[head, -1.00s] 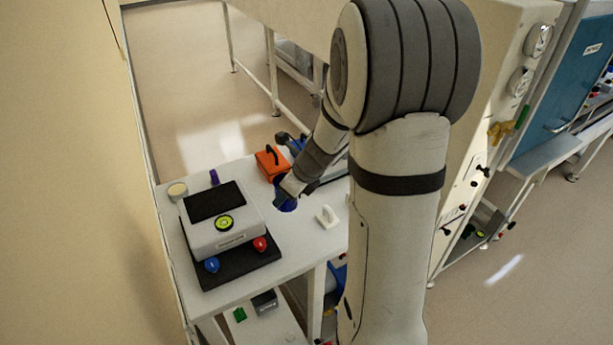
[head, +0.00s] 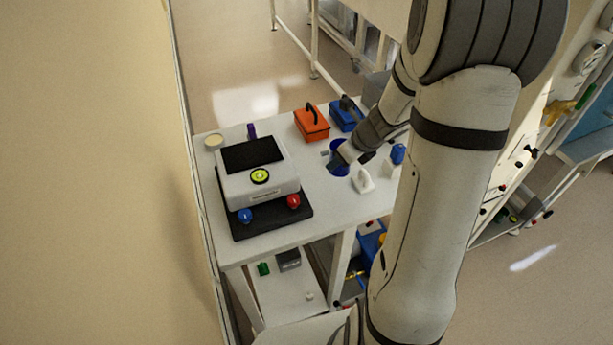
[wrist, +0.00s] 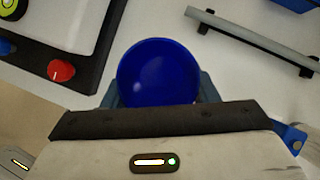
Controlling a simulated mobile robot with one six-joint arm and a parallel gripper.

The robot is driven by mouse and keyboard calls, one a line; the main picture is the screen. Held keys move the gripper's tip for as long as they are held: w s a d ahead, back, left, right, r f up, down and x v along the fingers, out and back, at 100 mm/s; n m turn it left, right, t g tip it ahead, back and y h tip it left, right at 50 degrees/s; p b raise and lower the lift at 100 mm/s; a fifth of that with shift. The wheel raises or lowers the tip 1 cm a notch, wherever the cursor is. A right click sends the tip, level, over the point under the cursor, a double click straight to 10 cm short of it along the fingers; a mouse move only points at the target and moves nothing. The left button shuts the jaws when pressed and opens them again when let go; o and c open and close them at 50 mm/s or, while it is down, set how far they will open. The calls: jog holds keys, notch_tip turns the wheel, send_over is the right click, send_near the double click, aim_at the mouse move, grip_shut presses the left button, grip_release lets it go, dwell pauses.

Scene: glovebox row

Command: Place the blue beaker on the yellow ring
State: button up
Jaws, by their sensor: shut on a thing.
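The blue beaker (wrist: 158,72) is seen from above in the wrist view, its round open mouth between my gripper's fingers. My gripper (wrist: 157,98) is shut on it. In the head view the blue beaker (head: 337,150) is at the right part of the white table, partly hidden by my gripper (head: 342,160). I cannot tell whether its base touches the table. Part of this ring (wrist: 9,6) shows in the wrist view's top left corner.
The white instrument (head: 273,192) stands on a black mat with a blue knob (head: 245,215) and a red knob (head: 293,201). An orange case (head: 312,124) and a blue case (head: 345,115) stand behind the gripper. A white object (head: 362,181) is close in front of it.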

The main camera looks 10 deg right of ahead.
jog(key=shift+f+b, duration=1.15)
jog(key=shift+f, duration=2)
jog(key=shift+f, duration=0.15)
jog(key=o, duration=0.9)
jog(key=shift+o, duration=0.2)
